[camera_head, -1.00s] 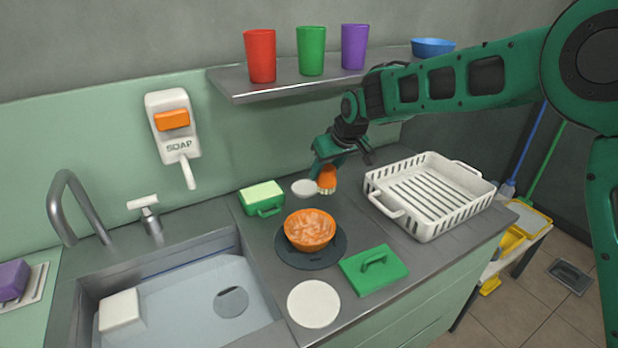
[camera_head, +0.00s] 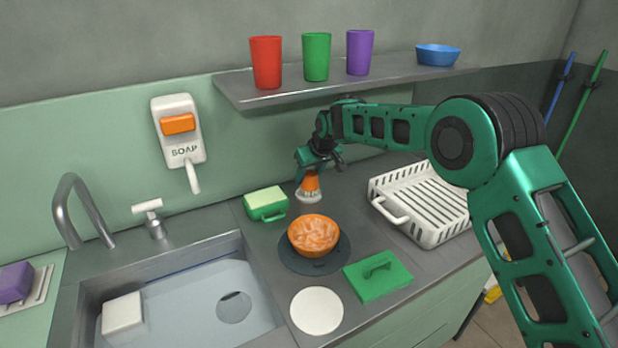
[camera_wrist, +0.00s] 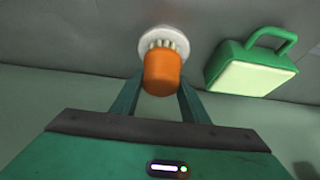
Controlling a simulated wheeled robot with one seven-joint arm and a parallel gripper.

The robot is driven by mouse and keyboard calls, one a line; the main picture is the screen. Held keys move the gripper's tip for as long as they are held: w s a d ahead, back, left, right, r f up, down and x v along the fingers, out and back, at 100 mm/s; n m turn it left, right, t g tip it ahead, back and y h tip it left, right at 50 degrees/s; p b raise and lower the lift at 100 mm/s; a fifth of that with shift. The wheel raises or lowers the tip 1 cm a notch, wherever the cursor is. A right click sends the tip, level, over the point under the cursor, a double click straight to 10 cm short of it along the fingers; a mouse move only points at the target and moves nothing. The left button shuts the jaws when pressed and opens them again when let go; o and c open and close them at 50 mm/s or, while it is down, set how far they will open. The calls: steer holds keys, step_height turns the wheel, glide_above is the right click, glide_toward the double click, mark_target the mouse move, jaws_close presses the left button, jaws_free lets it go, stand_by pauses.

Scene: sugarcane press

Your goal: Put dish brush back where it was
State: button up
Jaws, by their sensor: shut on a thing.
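The dish brush (camera_head: 311,184) has an orange handle and pale bristles pointing down. My gripper (camera_head: 311,172) is shut on its orange handle, which also shows between the two fingers in the wrist view (camera_wrist: 162,74). A small round white holder (camera_head: 308,196) stands on the counter at the back, between the green sponge box and the dish rack. In the wrist view the bristles are over the white holder (camera_wrist: 163,40). The brush looks roughly upright. I cannot tell whether the bristles touch the holder.
A green box with a pale sponge (camera_head: 266,203) is just left of the brush. An orange bowl (camera_head: 314,236) on a dark round mat stands in front. A white dish rack (camera_head: 425,205) is to the right. A shelf (camera_head: 340,84) with cups hangs above.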

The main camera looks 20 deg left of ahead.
steer(key=shift+w+a+f, duration=0.2)
steer(key=shift+f, duration=0.05)
steer(key=o, duration=1.3)
steer(key=shift+o, duration=0.2)
steer(key=shift+r, duration=0.1)
steer(key=shift+s+d+r, duration=0.15)
steer(key=shift+r, duration=0.1)
steer(key=shift+s+d+r, duration=0.2)
steer(key=shift+d+r, duration=0.05)
steer(key=s+d, duration=0.2)
steer(key=d, duration=0.1)
steer(key=s+d, duration=0.5)
steer(key=d, duration=0.1)
steer(key=shift+s+f, duration=0.1)
steer(key=shift+s, duration=0.2)
